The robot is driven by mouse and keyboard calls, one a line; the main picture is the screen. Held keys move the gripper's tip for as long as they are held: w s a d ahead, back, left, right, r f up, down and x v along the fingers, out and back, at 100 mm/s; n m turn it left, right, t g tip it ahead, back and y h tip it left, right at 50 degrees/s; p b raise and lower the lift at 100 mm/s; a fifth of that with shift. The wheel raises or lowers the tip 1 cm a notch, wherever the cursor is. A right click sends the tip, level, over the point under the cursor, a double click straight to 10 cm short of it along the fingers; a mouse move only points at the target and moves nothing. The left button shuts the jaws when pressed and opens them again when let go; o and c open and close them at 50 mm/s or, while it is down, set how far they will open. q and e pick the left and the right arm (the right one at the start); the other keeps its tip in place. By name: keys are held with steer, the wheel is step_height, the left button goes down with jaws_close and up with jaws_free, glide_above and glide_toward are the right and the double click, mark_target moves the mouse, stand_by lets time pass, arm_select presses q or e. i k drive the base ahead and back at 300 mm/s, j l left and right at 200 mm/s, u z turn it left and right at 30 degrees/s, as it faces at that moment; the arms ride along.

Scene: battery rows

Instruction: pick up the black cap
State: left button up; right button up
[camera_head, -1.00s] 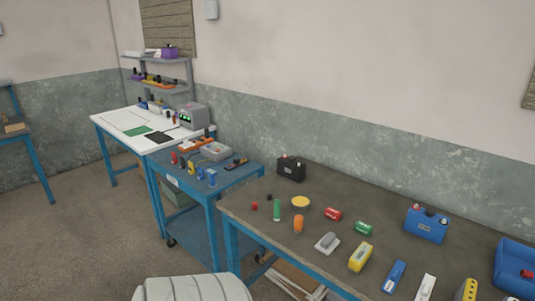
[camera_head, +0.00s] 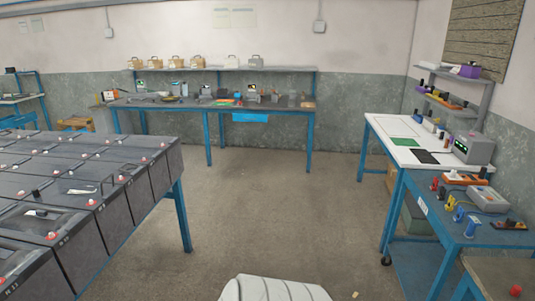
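I cannot make out a loose black cap for certain. A small dark piece (camera_head: 35,194) stands on the battery row at the left, too small to tell whether it is a cap. A red cap (camera_head: 516,291) sits on the corner of the brown-topped table (camera_head: 485,280) at the bottom right; most of that table is outside the view. Neither of my grippers is in view.
Dark batteries (camera_head: 110,222) with red caps fill a blue-legged table at the left. A long bench (camera_head: 195,103) stands at the back wall. A white-topped table (camera_head: 395,128) and a blue cart (camera_head: 460,228) stand at the right. The middle floor (camera_head: 270,200) is clear.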

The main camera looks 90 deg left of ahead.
mark_target(35, 192)
steer(key=j+u, duration=0.1)
steer(key=u, duration=4.2)
